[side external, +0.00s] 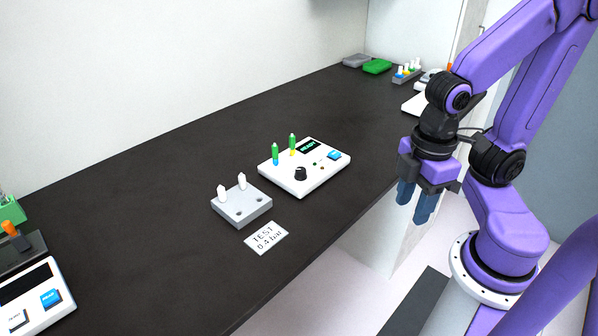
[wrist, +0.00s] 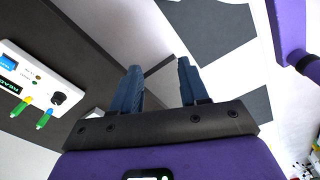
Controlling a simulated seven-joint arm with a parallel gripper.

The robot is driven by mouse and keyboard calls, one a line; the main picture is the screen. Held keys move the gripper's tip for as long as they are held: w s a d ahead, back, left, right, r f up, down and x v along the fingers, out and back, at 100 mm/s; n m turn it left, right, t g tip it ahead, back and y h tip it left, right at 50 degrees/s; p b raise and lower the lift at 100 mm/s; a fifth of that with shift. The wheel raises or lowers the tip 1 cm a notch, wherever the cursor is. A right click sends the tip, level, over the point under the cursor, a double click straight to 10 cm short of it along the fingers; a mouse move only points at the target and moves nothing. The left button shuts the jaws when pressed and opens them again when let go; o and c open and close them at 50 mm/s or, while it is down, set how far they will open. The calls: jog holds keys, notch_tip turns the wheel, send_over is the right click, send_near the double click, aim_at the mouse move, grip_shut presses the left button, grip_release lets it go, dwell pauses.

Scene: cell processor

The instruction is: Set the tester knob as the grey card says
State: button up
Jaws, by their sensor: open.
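The tester (side external: 290,180) is a white box on the black bench in the side external view. It has a black knob (side external: 300,173), a dark screen (side external: 308,146) with green text, a blue button (side external: 334,155) and two green-topped pegs standing at its left. The knob also shows in the wrist view (wrist: 58,98) at the left. I cannot read the knob's setting. The grey card (side external: 266,238) lies flat in front of the tester and reads "TEST 0.4 bar". My gripper (side external: 414,205) is open and empty, to the right of the tester, past the bench's front edge.
A grey block (side external: 241,207) with two white pegs stands left of the tester. Another white device (side external: 40,295) with a blue button is at the lower left. A green box (side external: 377,66) and a small rack (side external: 407,75) are at the back. The bench between is clear.

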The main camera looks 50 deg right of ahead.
dwell(0.9)
jog(key=shift+o, duration=1.3)
notch_tip(320, 180, up, 6)
jog(key=m, duration=0.2)
send_over(301, 169)
notch_tip(301, 169, down, 16)
jog(key=shift+s+f, duration=0.1)
jog(key=shift+f, duration=0.15)
jog(key=c, duration=1.1)
